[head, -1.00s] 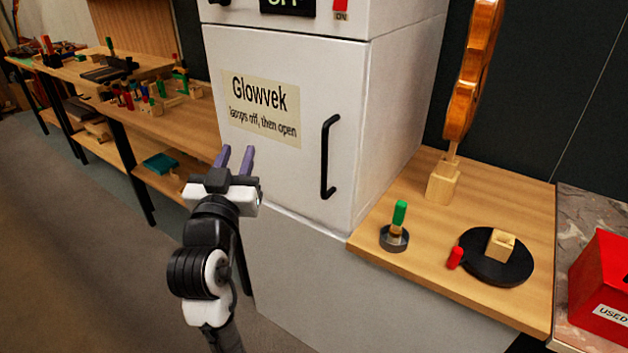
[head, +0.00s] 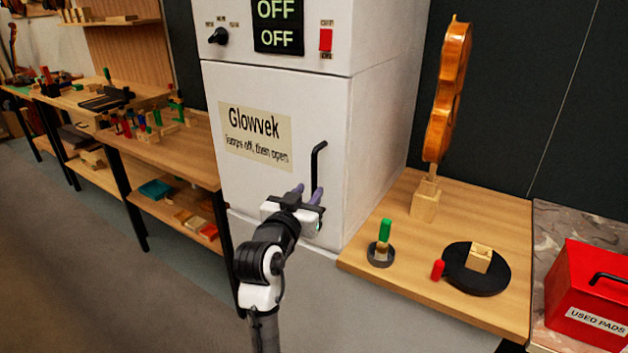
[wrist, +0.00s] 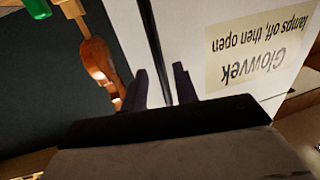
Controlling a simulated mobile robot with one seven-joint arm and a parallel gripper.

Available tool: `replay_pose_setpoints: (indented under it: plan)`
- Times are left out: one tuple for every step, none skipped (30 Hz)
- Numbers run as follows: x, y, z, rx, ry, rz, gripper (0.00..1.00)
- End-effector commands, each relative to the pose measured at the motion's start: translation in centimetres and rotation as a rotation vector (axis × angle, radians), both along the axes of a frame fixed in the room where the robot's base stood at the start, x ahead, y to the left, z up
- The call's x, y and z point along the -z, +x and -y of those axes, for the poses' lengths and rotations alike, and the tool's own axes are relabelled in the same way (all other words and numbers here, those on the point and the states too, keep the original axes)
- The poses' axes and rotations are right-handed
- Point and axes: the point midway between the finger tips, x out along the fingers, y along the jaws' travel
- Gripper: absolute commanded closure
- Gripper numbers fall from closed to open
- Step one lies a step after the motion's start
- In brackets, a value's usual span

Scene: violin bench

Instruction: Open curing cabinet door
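The white curing cabinet's door (head: 265,165) is closed and carries a label (head: 258,137) reading "Glowvek, lamps off, then open". The label is upside down in the wrist view (wrist: 260,55). The black vertical handle (head: 315,160) is on the door's right side. My gripper (head: 309,191) is open at the handle's lower part. In the wrist view, the handle (wrist: 153,40) runs down between the two spread fingers (wrist: 160,80). I cannot tell whether either finger touches it. The handle's lower end is hidden by my gripper.
The cabinet display (head: 277,25) reads OFF twice, between a black knob (head: 218,36) and a red switch (head: 325,40). Right of the cabinet, a bench (head: 400,275) holds a violin (head: 447,90) on a block. A red box (head: 590,295) stands farther right. Open floor lies left.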

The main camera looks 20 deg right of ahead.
Motion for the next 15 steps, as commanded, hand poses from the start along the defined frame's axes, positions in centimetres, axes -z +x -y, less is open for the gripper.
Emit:
replay_pose_setpoints:
  plan:
    - [-0.3,0.7,0.7,0.003,0.000,0.000,0.71]
    - [-0.2,1.1,1.1,0.003,0.000,0.000,0.71]
    - [-0.2,1.6,1.5,0.001,0.000,0.000,0.71]
    - [-0.2,1.9,1.7,0.001,0.000,0.000,0.71]
    - [-0.2,2.2,1.9,0.000,0.000,0.000,0.71]
    - [-0.2,2.5,2.2,0.000,0.000,0.000,0.71]
    - [-0.2,2.7,2.4,0.000,-0.001,0.001,0.71]
    - [-0.2,2.9,2.5,0.000,-0.001,0.001,0.71]
    - [-0.1,3.1,2.7,0.000,-0.001,0.001,0.71]
    - [-0.1,3.2,2.8,0.000,-0.001,0.001,0.71]
    - [-0.1,3.3,2.9,0.000,-0.001,0.001,0.71]
    - [-0.1,3.3,2.9,0.000,-0.001,0.001,0.71]
    - [-0.1,3.4,2.9,0.000,-0.001,0.001,0.71]
    - [0.0,3.4,2.9,0.000,-0.001,0.001,0.71]
    - [0.0,3.4,2.9,-0.001,-0.001,0.002,0.71]
